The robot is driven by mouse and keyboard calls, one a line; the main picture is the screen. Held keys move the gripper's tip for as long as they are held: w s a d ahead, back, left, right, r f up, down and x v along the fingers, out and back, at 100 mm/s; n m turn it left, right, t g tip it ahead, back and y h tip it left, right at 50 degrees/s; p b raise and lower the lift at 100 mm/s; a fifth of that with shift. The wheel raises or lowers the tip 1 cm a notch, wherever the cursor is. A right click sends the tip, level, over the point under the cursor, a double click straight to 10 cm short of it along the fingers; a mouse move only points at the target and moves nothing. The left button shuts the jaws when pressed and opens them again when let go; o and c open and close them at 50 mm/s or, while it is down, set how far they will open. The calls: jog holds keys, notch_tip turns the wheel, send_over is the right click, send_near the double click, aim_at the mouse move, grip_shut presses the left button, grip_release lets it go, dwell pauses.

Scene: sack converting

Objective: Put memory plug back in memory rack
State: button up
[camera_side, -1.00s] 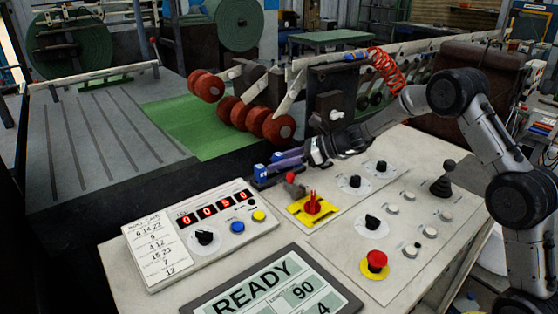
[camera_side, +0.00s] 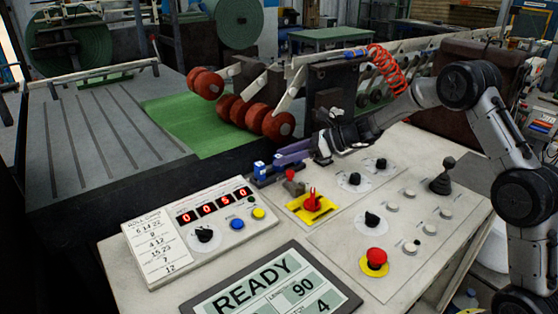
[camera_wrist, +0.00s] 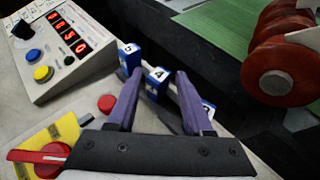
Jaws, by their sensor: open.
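Blue memory plugs with white labels stand at the dark memory rack (camera_side: 264,181), at the back edge of the console. In the side view I see one plug (camera_side: 260,168) on the left and another (camera_side: 279,159) near my fingertips. In the wrist view, one plug (camera_wrist: 128,56) is left of my fingers, a middle plug (camera_wrist: 156,83) shows between the fingertips, and a third (camera_wrist: 208,108) is partly hidden behind the right finger. My gripper (camera_wrist: 158,74) is open, its purple fingers apart. I cannot tell whether the middle plug is fully seated.
A red lever on a yellow plate (camera_side: 313,204) stands just in front of the rack. A counter panel (camera_side: 205,230), a READY screen (camera_side: 270,290), knobs and a red stop button (camera_side: 375,259) cover the console. Brown-red rollers (camera_side: 279,126) are behind the rack.

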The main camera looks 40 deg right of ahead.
jog(key=v, duration=1)
jog(key=s+a+r+n+g+h, duration=0.1)
jog(key=s+a+r+n+g, duration=0.15)
jog(key=s+a+n, duration=0.4)
jog(key=s+a+r+n+g+h, duration=0.1)
jog(key=s+a+r+n+g, duration=0.2)
jog(key=s+n, duration=0.65)
jog(key=s+d+f+n+h, duration=0.1)
jog(key=s+n, duration=0.4)
jog(key=s, duration=0.5)
jog(key=s+d+f+n+t+h, duration=0.1)
jog(key=s+d+n+h, duration=0.2)
jog(key=s+n+h, duration=0.3)
jog(key=s, duration=0.4)
jog(key=shift+d+f, duration=0.2)
jog(key=shift+d, duration=0.05)
jog(key=shift+t, duration=0.25)
